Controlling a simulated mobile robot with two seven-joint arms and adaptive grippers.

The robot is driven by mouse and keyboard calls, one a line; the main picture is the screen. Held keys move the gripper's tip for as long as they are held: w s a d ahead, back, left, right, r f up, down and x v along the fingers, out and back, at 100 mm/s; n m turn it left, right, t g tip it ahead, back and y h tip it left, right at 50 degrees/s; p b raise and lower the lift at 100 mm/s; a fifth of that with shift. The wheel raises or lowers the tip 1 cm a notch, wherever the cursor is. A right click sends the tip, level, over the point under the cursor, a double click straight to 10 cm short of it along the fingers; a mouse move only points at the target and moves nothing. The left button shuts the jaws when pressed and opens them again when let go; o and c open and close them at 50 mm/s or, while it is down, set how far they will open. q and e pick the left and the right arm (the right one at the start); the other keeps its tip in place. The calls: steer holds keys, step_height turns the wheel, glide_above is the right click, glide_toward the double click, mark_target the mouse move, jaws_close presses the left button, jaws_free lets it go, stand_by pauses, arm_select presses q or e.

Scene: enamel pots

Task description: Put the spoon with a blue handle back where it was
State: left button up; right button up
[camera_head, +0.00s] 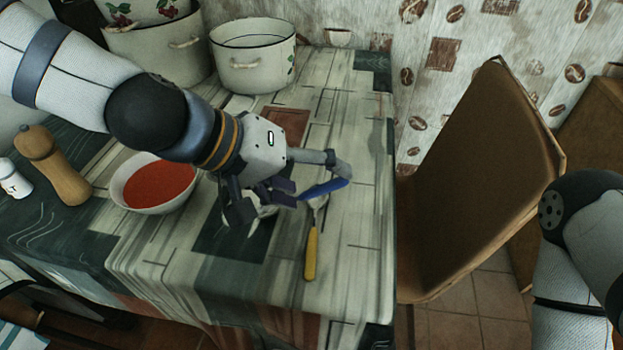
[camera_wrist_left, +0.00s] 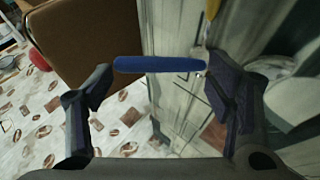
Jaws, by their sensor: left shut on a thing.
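The spoon's blue handle (camera_head: 325,188) lies between the fingertips of my left gripper (camera_head: 318,185), above the table's right part. In the left wrist view, the blue handle (camera_wrist_left: 160,64) runs crosswise from one fingertip to the other, and my left gripper (camera_wrist_left: 160,76) is shut on it. A small shiny bit shows near the handle's right end there; the spoon's bowl is hard to make out. A spoon with a yellow handle (camera_head: 311,252) lies on the table just below the blue handle. A pale shape under my gripper is partly hidden. My right gripper is out of view.
The patterned table (camera_head: 350,230) holds a bowl of red soup (camera_head: 160,187), a wooden mill (camera_head: 60,170), a white shaker (camera_head: 14,180) and enamel pots (camera_head: 255,60) at the back. A brown chair (camera_head: 470,180) stands right of the table.

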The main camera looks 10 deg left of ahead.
arm_select(q)
steer(key=shift+f, duration=0.15)
steer(key=o, duration=1.2)
steer(key=shift+s, duration=0.1)
steer(key=shift+r, duration=0.35)
steer(key=p+v, duration=0.4)
steer(key=v, duration=0.7)
steer(key=shift+s+a+r, duration=0.15)
steer(key=shift+a+r, duration=0.1)
steer(key=shift+r, duration=0.05)
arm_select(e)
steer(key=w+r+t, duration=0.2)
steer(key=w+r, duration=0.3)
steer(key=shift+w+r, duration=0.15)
